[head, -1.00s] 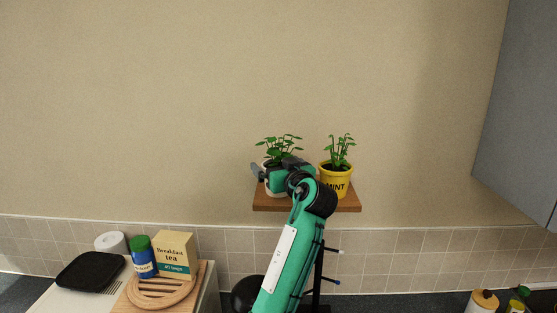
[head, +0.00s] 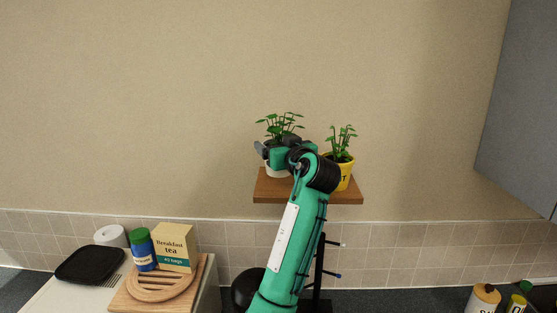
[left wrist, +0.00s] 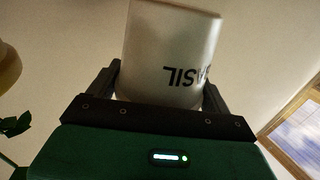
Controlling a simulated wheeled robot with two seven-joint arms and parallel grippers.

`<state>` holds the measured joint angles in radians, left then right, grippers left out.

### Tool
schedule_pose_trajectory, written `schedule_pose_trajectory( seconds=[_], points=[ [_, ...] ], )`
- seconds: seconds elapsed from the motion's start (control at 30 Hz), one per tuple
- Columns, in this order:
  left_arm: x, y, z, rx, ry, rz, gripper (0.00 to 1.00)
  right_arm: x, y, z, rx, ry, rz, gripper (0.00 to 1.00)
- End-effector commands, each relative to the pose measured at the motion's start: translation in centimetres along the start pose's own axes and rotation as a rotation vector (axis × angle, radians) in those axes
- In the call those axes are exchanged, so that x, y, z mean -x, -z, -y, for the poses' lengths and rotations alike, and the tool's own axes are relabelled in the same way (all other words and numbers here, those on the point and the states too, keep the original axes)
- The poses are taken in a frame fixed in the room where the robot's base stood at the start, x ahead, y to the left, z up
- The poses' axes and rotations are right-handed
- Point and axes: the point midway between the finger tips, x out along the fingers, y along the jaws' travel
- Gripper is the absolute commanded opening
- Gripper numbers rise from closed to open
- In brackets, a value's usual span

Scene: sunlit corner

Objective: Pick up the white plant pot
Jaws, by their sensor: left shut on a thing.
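The white plant pot (head: 277,172) with a leafy green plant is held above the small wooden shelf (head: 300,190), mostly hidden behind my left gripper (head: 277,149). In the left wrist view the white pot (left wrist: 172,50) sits between the two dark fingers, its black lettering upside down and partly reading "ASIL". My left gripper is shut on the pot, one finger on each side. My right gripper is not in view.
A yellow pot (head: 346,176) with a plant stands on the shelf to the right, partly hidden by my arm. A grey cabinet (head: 520,110) hangs at the right. Below left are a tea box (head: 176,249), a blue jar (head: 142,252) and a black tray (head: 90,265). The wall above is clear.

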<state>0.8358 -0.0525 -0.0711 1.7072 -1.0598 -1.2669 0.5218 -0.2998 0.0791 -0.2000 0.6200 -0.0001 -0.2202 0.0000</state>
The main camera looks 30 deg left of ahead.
Motion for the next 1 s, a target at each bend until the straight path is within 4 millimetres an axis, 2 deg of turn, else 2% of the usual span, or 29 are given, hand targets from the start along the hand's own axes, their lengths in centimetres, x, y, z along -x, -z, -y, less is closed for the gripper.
schedule_pose_trajectory(
  seconds=[0.1,0.6,0.8,1.0],
  points=[
    [0.1,2.2,0.0,0.009,-0.001,-0.005,0.49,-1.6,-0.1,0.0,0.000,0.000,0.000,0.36],
    [0.1,12.2,0.0,0.005,-0.001,-0.004,0.49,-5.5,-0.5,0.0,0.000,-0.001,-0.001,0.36],
    [0.1,14.9,0.0,0.003,-0.001,-0.003,0.49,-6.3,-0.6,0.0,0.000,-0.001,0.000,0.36],
    [0.1,16.3,0.0,0.002,-0.001,-0.003,0.49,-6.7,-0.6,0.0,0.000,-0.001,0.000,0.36]
  ],
)
